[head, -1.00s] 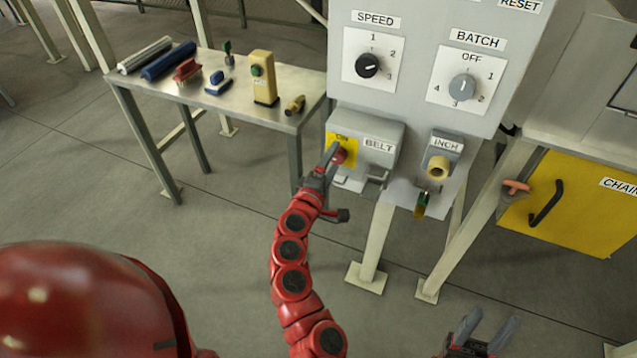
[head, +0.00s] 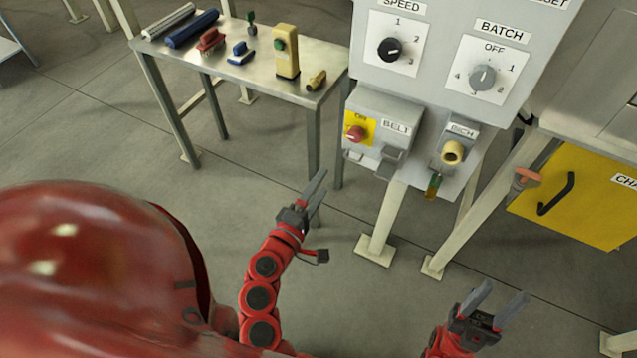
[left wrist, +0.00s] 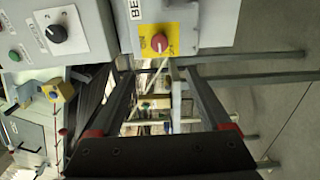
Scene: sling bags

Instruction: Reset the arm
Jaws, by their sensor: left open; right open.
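My left gripper (head: 316,192) is open and empty in the head view, in the air below and to the left of the belt box. Its two fingers also show in the left wrist view (left wrist: 155,85). The belt box (head: 395,108) carries a red button (head: 355,133) on a yellow plate; the button also shows ahead of the fingers in the left wrist view (left wrist: 159,42). The gripper is apart from the button. My right gripper (head: 500,305) is open and empty at the bottom right of the head view.
A grey control panel (head: 440,65) with speed and batch knobs stands above the belt box. A metal table (head: 200,55) at the left holds rolls, brushes and a yellow box (head: 286,52). A yellow cabinet (head: 590,200) is at the right. Open floor (head: 110,130) lies at the left.

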